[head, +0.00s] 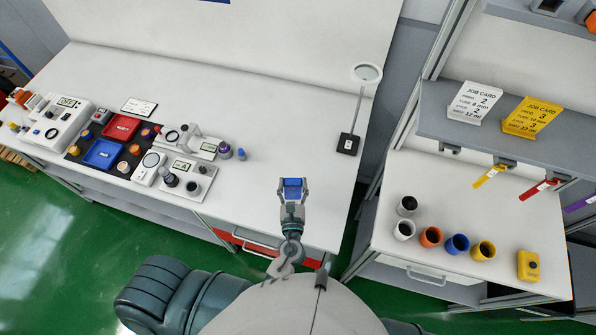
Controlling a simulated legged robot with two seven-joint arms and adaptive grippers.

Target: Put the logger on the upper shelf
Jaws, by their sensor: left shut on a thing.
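My left gripper (292,200) is in front of me, above the front edge of the white bench, shut on a small blue box-like object (292,184). The gripper hides part of this object, and I cannot tell for certain that it is the logger. A yellow box-shaped device (528,266) with a dark round spot stands on the lower right worktop. The upper shelf (530,20) is at the top right, only partly in view, with small dark and orange items at its far end. My right gripper is not in view.
The middle grey shelf (436,112) holds a white job card (474,102) and a yellow one (531,117). Coloured clips hang below it. Several cups stand on the right worktop (385,245). A magnifier stand (348,143) is on the bench (290,110). Instruments crowd its left end; its middle is clear.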

